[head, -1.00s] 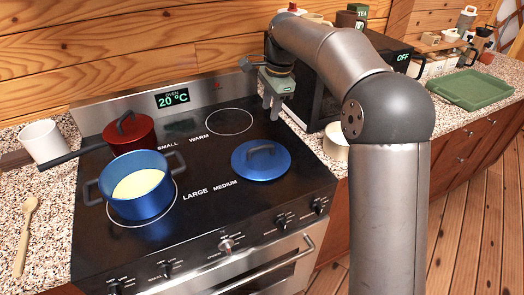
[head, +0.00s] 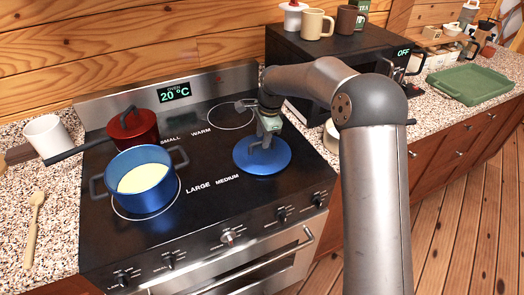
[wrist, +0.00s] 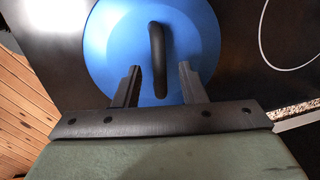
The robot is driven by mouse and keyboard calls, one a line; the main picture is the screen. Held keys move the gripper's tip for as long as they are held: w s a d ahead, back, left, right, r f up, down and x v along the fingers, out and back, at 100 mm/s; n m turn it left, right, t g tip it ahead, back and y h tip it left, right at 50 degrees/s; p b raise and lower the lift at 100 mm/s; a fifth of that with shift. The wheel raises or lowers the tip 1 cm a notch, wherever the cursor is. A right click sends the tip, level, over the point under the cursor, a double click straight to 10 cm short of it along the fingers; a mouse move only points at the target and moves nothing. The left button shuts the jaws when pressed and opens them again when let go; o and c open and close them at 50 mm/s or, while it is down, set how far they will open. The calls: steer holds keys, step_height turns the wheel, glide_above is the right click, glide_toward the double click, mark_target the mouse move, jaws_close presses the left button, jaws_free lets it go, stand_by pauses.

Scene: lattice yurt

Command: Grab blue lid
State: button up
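The blue lid (head: 281,159) lies flat on the medium burner at the right front of the stove. In the wrist view the lid (wrist: 112,35) fills the upper middle, with its dark loop handle (wrist: 158,55) standing up from the centre. My gripper (head: 262,142) is directly over the lid. In the wrist view my gripper (wrist: 159,80) is open, its two fingers apart on either side of the near end of the handle. I cannot tell whether a finger touches the handle. In the head view the gripper hides most of the handle.
A blue pot (head: 143,185) with pale yellow contents stands on the large burner to the left. A red lidded pan (head: 133,128) is behind it. The warm burner (head: 231,116) is empty. A black microwave (head: 335,58) stands at the back right.

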mark_target(249, 154)
steer(key=f, duration=0.3)
steer(key=shift+w+a+f+p, duration=0.1)
steer(key=shift+a+p, duration=0.1)
steer(key=shift+p, duration=0.1)
jaws_close()
